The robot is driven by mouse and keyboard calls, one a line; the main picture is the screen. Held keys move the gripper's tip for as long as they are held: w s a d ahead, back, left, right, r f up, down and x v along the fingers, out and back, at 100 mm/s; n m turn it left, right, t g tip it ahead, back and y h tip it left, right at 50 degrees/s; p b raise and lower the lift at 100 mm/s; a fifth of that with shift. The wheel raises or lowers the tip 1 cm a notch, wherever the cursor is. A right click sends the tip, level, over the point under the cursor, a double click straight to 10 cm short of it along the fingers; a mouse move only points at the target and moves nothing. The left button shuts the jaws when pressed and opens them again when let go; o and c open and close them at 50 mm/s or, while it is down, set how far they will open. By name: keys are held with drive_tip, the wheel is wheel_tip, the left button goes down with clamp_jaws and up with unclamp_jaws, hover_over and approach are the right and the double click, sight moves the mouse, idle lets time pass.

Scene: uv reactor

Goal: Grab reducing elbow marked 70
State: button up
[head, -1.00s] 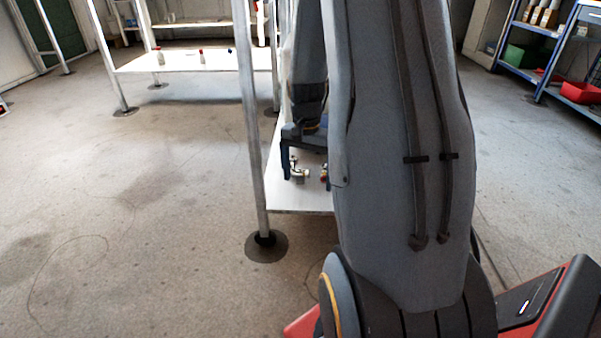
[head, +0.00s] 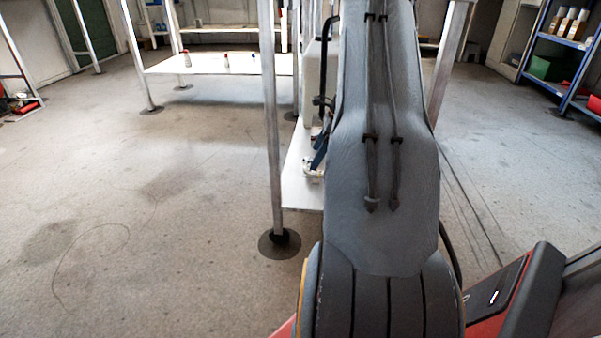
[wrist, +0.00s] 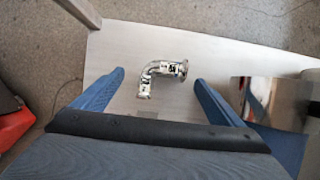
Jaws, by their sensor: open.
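A shiny metal elbow (wrist: 160,73) lies on a white shelf board (wrist: 120,50) in the wrist view, with a flange at its right end and dark marks on it too small to read. My gripper (wrist: 155,80) is open, its blue fingers on either side of the elbow with gaps to both. In the head view a blue finger of my gripper (head: 321,152) shows at the shelf, largely hidden by my arm. A small light metal piece (head: 313,170) shows beside it on the shelf; I cannot tell whether it is the same elbow.
A reflective metal block or cylinder (wrist: 262,97) stands at the right in the wrist view, close to the right finger. A metal frame leg (head: 274,150) stands left of the shelf. Open floor (head: 130,200) lies to the left.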

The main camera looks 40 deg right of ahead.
drive_tip(key=shift+b+x, duration=0.6)
drive_tip(key=shift+x, duration=0.65)
drive_tip(key=b+x, duration=0.4)
drive_tip(key=x, duration=0.1)
drive_tip(key=shift+w+d+f, duration=0.1)
drive_tip(key=shift+w+d, duration=0.05)
drive_tip(key=shift+d, duration=0.25)
drive_tip(key=c, duration=1.3)
